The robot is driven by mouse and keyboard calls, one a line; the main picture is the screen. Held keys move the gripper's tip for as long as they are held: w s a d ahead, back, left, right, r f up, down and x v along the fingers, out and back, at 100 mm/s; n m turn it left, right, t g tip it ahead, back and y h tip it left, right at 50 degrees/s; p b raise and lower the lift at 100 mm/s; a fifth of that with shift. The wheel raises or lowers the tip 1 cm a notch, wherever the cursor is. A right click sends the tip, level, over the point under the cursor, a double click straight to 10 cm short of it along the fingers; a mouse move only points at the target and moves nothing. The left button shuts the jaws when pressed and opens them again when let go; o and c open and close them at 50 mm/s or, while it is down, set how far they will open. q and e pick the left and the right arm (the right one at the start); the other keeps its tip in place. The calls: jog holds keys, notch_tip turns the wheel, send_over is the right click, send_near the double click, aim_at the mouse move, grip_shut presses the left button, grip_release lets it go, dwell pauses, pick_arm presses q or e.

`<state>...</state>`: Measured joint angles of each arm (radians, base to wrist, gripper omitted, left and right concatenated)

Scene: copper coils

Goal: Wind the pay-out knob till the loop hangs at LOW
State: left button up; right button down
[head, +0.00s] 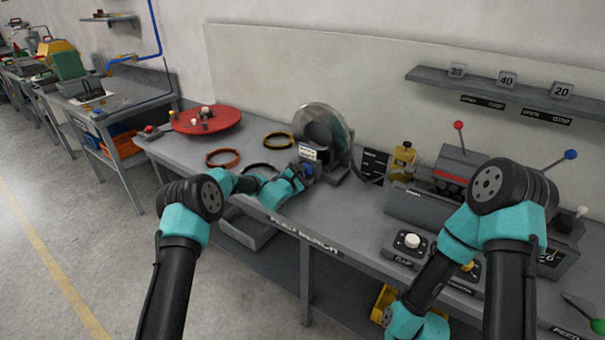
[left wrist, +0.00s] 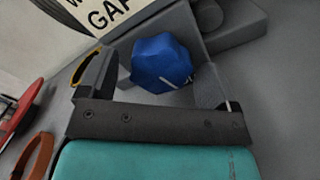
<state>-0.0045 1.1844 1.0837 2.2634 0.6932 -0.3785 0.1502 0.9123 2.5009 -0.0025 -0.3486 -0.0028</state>
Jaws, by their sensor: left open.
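The blue pay-out knob (head: 308,170) sits low on the front of the coil stand at the bench's middle. In the left wrist view the knob (left wrist: 161,63) shows large, with a white line on its face. My left gripper (head: 303,176) is open at the knob, and its fingers (left wrist: 160,85) stand on either side of it. I cannot tell whether they touch it. A shiny round coil (head: 340,125) stands upright behind the knob. The strip's loop (head: 368,180) hangs right of it, before a dark board (head: 374,163); its height against the LOW mark is too small to read.
A red turntable (head: 207,120), an orange ring (head: 222,158) and a yellow ring (head: 279,141) lie left of the stand. A yellow guide (head: 402,160) and a grey machine (head: 450,190) with levers stand to the right. A control box (head: 409,243) is at the front edge.

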pick_arm(q)
jog(key=shift+s+a, duration=0.1)
jog(key=v, duration=1.7)
jog(key=shift+s, duration=0.1)
